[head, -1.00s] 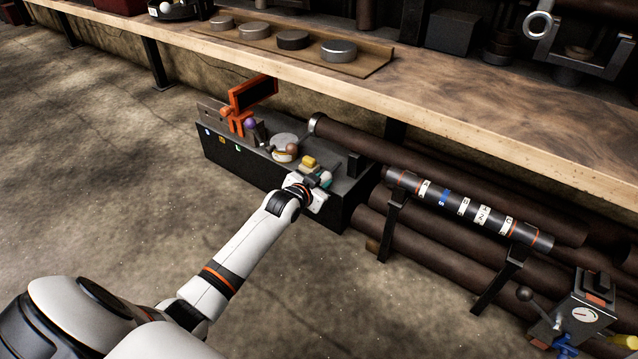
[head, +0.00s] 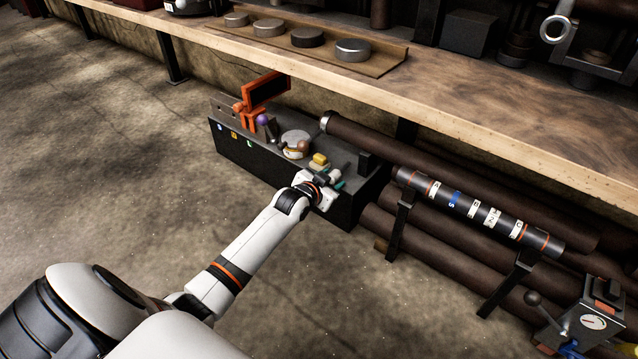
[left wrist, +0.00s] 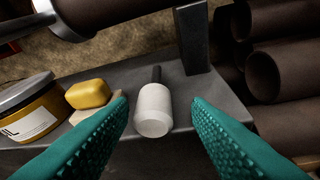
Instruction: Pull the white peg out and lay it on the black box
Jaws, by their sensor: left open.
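The white peg (left wrist: 153,110) is a short white cylinder with a dark stem at its far end. In the left wrist view it appears to lie on top of the black box (left wrist: 222,98), stem pointing away. My left gripper (head: 331,181) is over the right part of the black box (head: 255,162) in the head view. In the left wrist view its teal fingers (left wrist: 160,106) are open, one on each side of the peg, with gaps to both. The peg is hard to make out in the head view. My right gripper is out of view.
A yellow block (left wrist: 88,93) and a labelled round tin (left wrist: 28,108) stand left of the peg. A dark upright post (left wrist: 192,40) stands behind it. Dark pipes (head: 450,165) and a labelled shaft on stands (head: 480,212) lie to the right, below a wooden bench (head: 450,95).

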